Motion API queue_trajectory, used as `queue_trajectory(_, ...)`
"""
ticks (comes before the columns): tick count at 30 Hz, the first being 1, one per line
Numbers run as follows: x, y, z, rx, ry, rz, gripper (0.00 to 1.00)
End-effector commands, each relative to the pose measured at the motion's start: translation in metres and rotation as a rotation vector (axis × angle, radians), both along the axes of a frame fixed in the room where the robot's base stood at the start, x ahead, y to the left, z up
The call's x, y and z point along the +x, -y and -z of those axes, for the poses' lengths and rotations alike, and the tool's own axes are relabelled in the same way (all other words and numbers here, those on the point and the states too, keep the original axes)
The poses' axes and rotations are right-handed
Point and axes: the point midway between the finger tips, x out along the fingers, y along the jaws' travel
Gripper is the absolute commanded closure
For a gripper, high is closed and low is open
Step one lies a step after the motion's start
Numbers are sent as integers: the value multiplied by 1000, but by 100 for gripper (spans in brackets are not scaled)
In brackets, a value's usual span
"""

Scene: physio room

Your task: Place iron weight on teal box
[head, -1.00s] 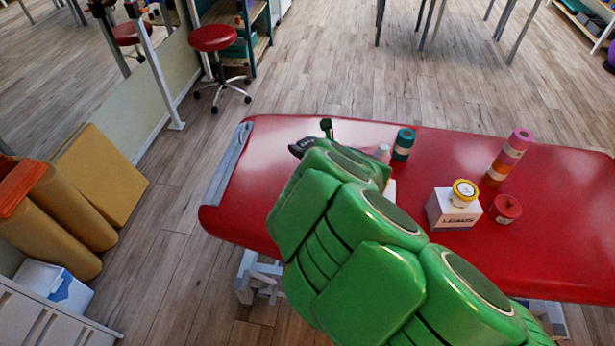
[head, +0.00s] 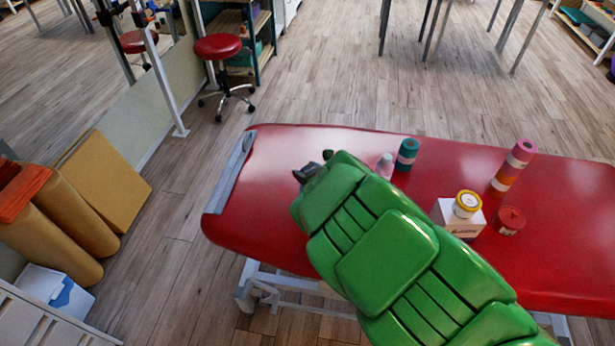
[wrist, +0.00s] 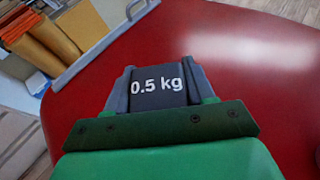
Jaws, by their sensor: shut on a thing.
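The iron weight (wrist: 158,88) is a dark block marked "0.5 kg". In the wrist view it sits between the two grey fingers of my gripper (wrist: 160,80), which is shut on it. In the head view my gripper (head: 312,171) is over the left part of the red treatment table (head: 290,150), mostly hidden by my green arm. I see no clear teal box on the table. A teal item (head: 241,53) on the shelf at the back may be a box, but it is too small to tell.
On the table, right of my arm, stand a teal roll (head: 407,154), a pale bottle (head: 384,166), a white box (head: 455,220) with a yellow-lidded tub (head: 467,203), a red tin (head: 510,220) and stacked rolls (head: 512,165). A red stool (head: 218,46) stands behind.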

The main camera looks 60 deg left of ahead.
Motion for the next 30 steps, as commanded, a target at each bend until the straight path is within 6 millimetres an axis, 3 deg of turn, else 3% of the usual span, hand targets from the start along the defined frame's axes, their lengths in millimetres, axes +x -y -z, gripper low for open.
queue_trajectory(8,0,-1,22,1,-1,-1,99)
queue_trajectory(23,0,0,27,1,1,0,99)
queue_trajectory(24,0,0,27,1,1,-1,42)
queue_trajectory(28,0,0,27,1,1,-1,22)
queue_trajectory(30,0,0,27,0,1,0,21)
